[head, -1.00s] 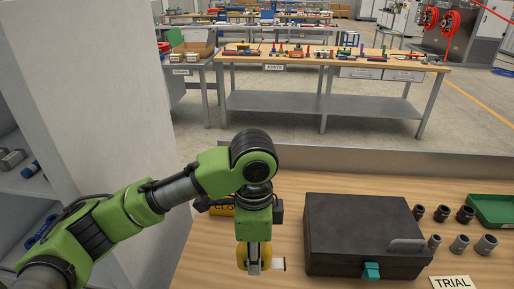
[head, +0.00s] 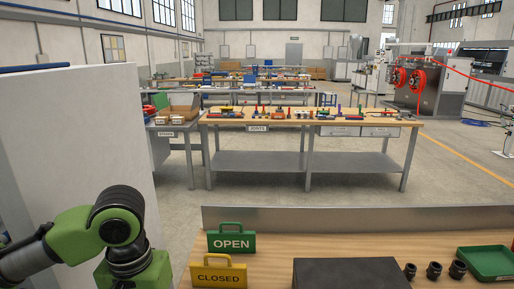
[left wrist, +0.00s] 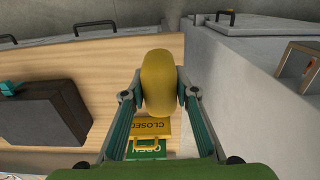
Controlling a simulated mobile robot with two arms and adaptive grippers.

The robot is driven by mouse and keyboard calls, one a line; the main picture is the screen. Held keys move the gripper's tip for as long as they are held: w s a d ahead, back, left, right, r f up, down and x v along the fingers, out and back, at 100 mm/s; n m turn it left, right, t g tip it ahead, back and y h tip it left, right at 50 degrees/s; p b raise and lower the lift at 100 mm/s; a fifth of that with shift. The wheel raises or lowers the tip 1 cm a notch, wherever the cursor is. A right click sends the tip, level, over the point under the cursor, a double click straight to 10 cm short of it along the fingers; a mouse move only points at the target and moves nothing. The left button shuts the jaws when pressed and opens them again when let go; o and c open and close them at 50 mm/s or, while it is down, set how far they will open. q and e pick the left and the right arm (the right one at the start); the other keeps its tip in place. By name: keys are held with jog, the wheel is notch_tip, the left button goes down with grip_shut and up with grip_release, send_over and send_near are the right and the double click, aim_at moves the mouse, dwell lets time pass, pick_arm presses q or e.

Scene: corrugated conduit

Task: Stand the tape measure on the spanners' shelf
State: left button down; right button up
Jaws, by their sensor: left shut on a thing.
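The yellow tape measure (left wrist: 162,82) is between the fingers of my left gripper (left wrist: 163,95) in the left wrist view. The gripper is shut on it and holds it above the wooden bench. In the head view only the green left arm shows at lower left; its gripper and the tape measure are below the frame. A tall grey cabinet (head: 85,120) stands at the left of the head view, with its side panel towards me. Its shelves are almost wholly hidden, and I cannot make out the spanners. My right gripper is in neither view.
On the bench (head: 270,250) are a green OPEN sign (head: 231,243), a yellow CLOSED sign (head: 218,274), a black case (head: 350,274), several dark sockets (head: 434,270) and a green tray (head: 488,262). A grey cabinet side (left wrist: 245,85) rises right of the gripper in the wrist view.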

pick_arm(q)
jog(key=s+f, duration=0.4)
jog(key=shift+f, duration=0.4)
